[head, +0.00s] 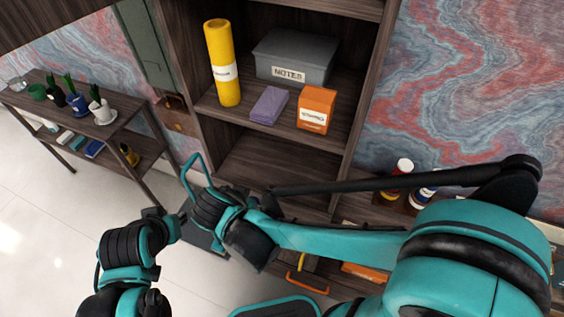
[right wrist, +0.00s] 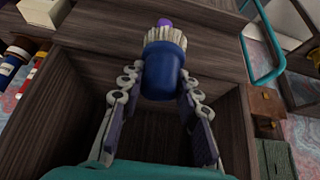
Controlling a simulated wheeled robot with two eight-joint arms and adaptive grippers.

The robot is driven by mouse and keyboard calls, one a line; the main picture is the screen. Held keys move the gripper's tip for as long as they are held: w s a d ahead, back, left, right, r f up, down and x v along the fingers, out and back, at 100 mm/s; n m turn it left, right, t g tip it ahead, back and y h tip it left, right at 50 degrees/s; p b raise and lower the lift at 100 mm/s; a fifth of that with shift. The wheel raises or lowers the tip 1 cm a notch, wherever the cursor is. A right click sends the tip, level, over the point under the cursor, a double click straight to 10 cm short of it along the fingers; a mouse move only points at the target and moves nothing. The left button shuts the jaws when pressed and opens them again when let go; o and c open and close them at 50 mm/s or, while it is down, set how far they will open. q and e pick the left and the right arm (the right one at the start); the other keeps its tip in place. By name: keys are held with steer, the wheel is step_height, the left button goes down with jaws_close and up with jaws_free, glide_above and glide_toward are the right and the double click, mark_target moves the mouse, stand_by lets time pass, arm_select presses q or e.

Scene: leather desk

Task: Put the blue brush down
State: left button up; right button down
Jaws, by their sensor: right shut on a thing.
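The blue brush (right wrist: 161,76) has a rounded blue body and pale bristles, with a purple bit showing beyond them. My right gripper (right wrist: 158,92) is shut on its blue body in the right wrist view, one finger at each side. The brush is held over an open dark wooden compartment (right wrist: 235,120). In the head view my right arm crosses in front of the shelf unit, and its wrist hides the fingers and the brush. My left gripper (head: 166,222) is at the lower left, small and dark; its fingers cannot be made out.
The shelf (head: 208,104) holds a yellow tube (head: 222,62), a grey notes box (head: 295,57), a purple box (head: 269,105) and an orange box (head: 316,108). The shelf below looks bare. Bottles (head: 402,168) stand at right. A side table (head: 104,128) with potted plants is at left.

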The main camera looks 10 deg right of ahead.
steer(key=w+d, duration=0.3)
steer(key=w, duration=0.1)
steer(key=w+d+b, duration=0.1)
steer(key=w+d, duration=0.2)
steer(key=w, duration=0.2)
steer(key=w+d+b, duration=0.1)
steer(key=w+d, duration=0.2)
steer(key=w, duration=0.1)
steer(key=shift+w+r, duration=0.1)
steer(key=shift+w, duration=0.2)
steer(key=b+x, duration=0.1)
steer(key=x, duration=0.2)
steer(key=shift+s+a+f+b, duration=0.1)
steer(key=shift+s+f+b, duration=0.1)
steer(key=shift+b, duration=0.15)
steer(key=shift+f, duration=0.25)
steer(key=shift+f, duration=0.15)
steer(key=c, duration=1.1)
jaws_free()
